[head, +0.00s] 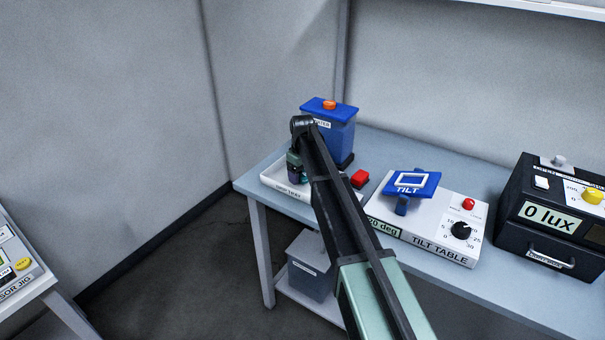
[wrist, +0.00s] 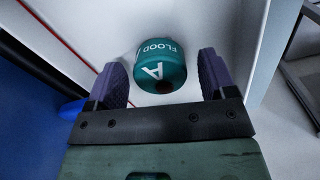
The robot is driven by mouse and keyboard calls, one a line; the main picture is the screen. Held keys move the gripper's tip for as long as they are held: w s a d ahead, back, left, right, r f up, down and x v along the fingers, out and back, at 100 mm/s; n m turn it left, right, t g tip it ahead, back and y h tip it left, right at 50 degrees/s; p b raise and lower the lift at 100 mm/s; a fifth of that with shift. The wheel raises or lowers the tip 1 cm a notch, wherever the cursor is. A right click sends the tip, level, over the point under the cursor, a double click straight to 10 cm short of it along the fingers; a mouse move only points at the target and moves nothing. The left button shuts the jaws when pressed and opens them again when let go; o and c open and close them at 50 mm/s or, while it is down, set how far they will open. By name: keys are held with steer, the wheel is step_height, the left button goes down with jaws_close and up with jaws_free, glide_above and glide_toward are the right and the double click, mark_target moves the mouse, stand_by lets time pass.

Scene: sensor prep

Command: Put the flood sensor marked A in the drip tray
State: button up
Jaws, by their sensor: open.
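The flood sensor marked A (wrist: 160,66) is a teal cylinder with white lettering. In the wrist view it sits on the white floor of the drip tray (wrist: 215,22), between and just beyond my fingertips. My gripper (wrist: 166,78) is open, with a purple finger on each side of the sensor and a visible gap at each. In the head view my gripper (head: 296,174) points down into the drip tray (head: 274,182) at the table's left end. My arm hides part of the tray there, and the sensor is hard to make out.
A blue dispenser-like box (head: 329,135) with an orange button stands right behind the tray. A black lux box (head: 545,220) is farther right. A grey bin (head: 310,268) sits on the lower shelf.

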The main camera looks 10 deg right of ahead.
mark_target(303, 173)
step_height(303, 173, up, 12)
steer(key=p, duration=1)
steer(key=shift+f+p, duration=0.15)
steer(key=shift+p, duration=0.25)
steer(key=s+m, duration=0.6)
steer(key=s, duration=3)
steer(key=shift+m, duration=0.4)
